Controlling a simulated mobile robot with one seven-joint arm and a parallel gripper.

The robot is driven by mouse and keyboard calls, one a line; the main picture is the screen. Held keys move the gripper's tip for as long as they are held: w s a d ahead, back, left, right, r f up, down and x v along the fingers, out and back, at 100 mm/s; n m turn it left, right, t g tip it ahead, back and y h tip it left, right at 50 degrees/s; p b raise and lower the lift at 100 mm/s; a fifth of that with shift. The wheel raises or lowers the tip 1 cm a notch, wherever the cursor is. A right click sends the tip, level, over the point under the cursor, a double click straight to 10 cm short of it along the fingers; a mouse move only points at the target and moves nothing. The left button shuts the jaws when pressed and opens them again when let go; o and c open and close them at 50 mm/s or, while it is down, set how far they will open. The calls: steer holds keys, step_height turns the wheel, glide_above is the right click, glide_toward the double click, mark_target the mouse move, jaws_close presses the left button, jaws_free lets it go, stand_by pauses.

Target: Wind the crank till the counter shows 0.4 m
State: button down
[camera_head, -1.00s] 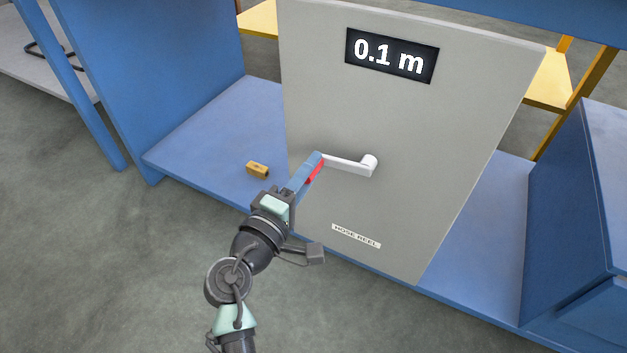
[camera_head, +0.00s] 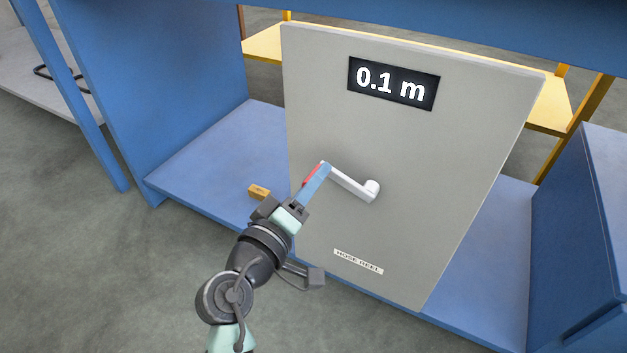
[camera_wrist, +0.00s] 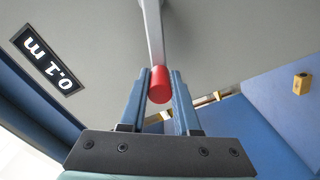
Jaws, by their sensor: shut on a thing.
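The counter (camera_head: 393,83) on the grey hose reel panel (camera_head: 400,150) reads 0.1 m. It also shows, turned sideways, in the wrist view (camera_wrist: 47,61). The white crank arm (camera_head: 350,182) runs from its hub (camera_head: 372,189) up and left to the red handle (camera_head: 311,176). My gripper (camera_head: 317,180) is shut on this red handle, left of the hub. In the wrist view the red handle (camera_wrist: 159,84) sits between my two blue fingers, partly hidden by them.
A small yellow block (camera_head: 259,192) lies on the blue shelf (camera_head: 205,160) left of the panel. A HOSE REEL label (camera_head: 358,262) is low on the panel. Blue uprights stand on both sides (camera_head: 150,90). Grey floor (camera_head: 90,270) is free in front.

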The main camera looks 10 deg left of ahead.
steer(key=c, duration=0.6)
jaws_free()
steer(key=shift+s, duration=0.1)
steer(key=p+v, duration=0.4)
steer(key=v, duration=0.8)
steer(key=shift+s+a+r+p, duration=0.1)
steer(key=shift+s+a+p, duration=0.05)
steer(key=shift+s+p, duration=0.25)
